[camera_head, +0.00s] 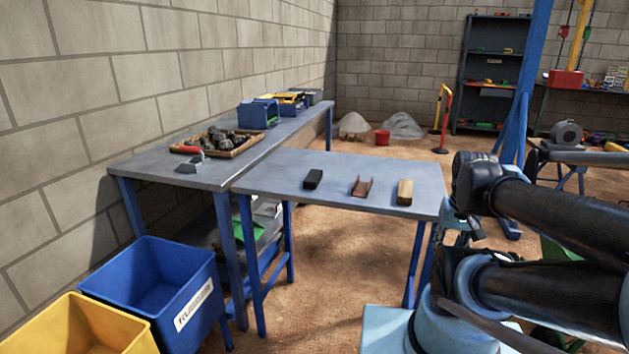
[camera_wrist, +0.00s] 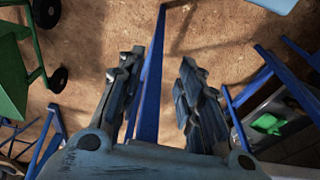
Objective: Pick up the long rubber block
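A black block (camera_head: 313,179), which looks like the rubber block, lies on the grey small table (camera_head: 270,182), left of two other pieces. My gripper (camera_wrist: 162,62) shows in the wrist view with its two fingers apart and nothing between them. It hangs above the sandy floor and a blue beam, and no block is in that view. In the head view my arm is at the right, beside the table, and the gripper itself cannot be made out.
A reddish-brown channel piece (camera_head: 362,187) and a tan block (camera_head: 405,192) share the small table. The long bench behind holds a tray of dark rocks (camera_head: 246,151) and a hammer-like tool (camera_head: 190,164). Blue (camera_head: 150,255) and yellow (camera_head: 65,325) bins stand at the lower left.

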